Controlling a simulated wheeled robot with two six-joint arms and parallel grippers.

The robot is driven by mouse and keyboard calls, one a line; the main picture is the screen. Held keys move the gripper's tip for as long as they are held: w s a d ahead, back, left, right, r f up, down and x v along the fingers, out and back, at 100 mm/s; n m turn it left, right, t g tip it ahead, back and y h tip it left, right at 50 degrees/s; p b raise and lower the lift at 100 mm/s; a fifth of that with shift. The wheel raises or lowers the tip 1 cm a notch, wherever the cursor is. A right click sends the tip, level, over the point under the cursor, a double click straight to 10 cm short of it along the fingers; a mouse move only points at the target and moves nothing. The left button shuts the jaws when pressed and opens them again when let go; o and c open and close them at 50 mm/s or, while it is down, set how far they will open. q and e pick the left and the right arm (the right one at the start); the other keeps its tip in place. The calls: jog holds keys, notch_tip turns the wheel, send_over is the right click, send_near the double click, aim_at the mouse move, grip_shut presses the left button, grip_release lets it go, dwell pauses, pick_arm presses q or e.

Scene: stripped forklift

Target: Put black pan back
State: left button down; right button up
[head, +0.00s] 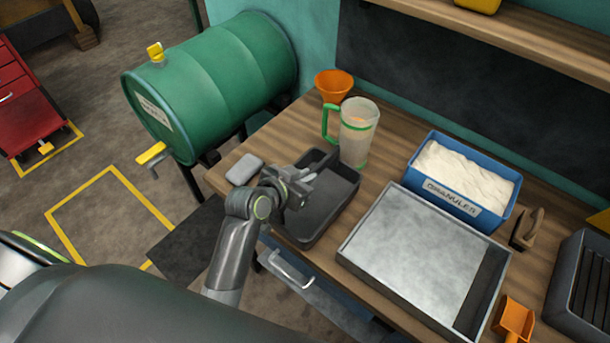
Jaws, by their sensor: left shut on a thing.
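The black pan (333,198) is a rectangular open tray near the front left of the wooden workbench (387,171). It looks empty, though my gripper hides part of its left side. My left gripper (305,182) is at the pan's left side and shut on it, seemingly at the rim. I cannot tell whether the pan rests on the bench or hangs just above it. My right gripper is not in view.
A measuring jug (358,135) with a green handle stands close behind the pan. A grey tray (412,258) and blue granules bin (478,217) are to the right. A grey block (245,169) lies left.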

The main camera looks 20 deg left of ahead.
pick_arm(q)
jog(key=shift+f, duration=0.15)
jog(key=c, duration=1.5)
grip_release()
jog(key=shift+c, duration=0.2)
jog(key=shift+o, duration=0.2)
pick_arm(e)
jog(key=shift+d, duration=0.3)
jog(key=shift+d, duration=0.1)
